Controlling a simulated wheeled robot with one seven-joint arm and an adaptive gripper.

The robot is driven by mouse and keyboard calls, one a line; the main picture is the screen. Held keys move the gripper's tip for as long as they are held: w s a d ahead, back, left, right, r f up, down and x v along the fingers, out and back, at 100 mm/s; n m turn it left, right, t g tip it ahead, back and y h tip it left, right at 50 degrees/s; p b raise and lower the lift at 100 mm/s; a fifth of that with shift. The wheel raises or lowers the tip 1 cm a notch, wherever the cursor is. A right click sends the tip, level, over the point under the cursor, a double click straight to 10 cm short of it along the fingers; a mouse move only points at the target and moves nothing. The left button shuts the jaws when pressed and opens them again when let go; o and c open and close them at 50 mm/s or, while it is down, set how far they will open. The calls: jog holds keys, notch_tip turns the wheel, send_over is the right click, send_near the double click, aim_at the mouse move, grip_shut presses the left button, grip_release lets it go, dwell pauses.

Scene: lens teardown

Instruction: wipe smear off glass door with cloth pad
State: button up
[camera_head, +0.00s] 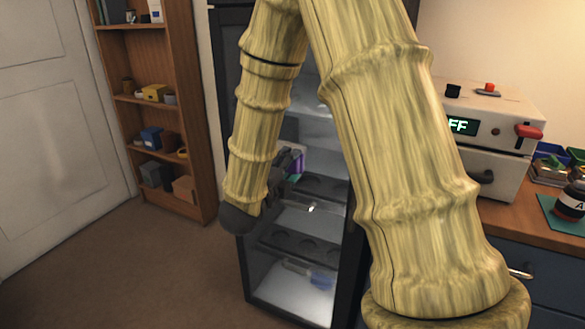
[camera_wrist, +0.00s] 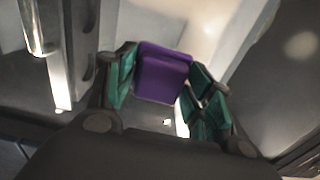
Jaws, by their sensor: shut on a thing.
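My gripper (camera_head: 290,163) is in front of the dark-framed cabinet with the glass door (camera_head: 318,228), partly behind my arm. It is shut on a purple cloth pad (camera_head: 298,163). In the wrist view the pad (camera_wrist: 163,75) sits between the green-lined fingers of my gripper (camera_wrist: 165,82), its face pointing away from me. Whether the pad touches the glass cannot be told. A pale round patch (camera_wrist: 301,45) shows at the right of the wrist view; I cannot tell if it is the smear or a reflection. My arm hides much of the door's left and right sides.
A wooden bookshelf (camera_head: 188,125) stands at left beside a white door (camera_head: 50,130). A counter (camera_head: 520,222) with a white appliance (camera_head: 490,125) is at right. The brown floor (camera_head: 130,265) is clear at left.

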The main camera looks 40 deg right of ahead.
aim_at(307, 158)
jog(key=shift+w+a+r, duration=0.85)
jog(key=shift+w+a, duration=1)
jog(key=shift+w, duration=2.9)
jog(key=shift+s+d+b, duration=0.55)
jog(key=shift+s+d, duration=0.35)
jog(key=shift+s, duration=1.25)
jog(key=shift+s+d+b, duration=0.6)
jog(key=shift+s+d, duration=0.25)
jog(key=shift+s, duration=1.25)
jog(key=shift+s+d+b, duration=0.55)
jog(key=shift+s+d, duration=0.35)
jog(key=shift+s, duration=1.25)
jog(key=shift+f, duration=0.1)
jog(key=shift+a, duration=0.1)
jog(key=shift+b+v, duration=0.55)
jog(key=shift+v, duration=2.35)
jog(key=shift+a, duration=0.1)
jog(key=shift+b+v, duration=0.4)
jog(key=shift+v, duration=1.05)
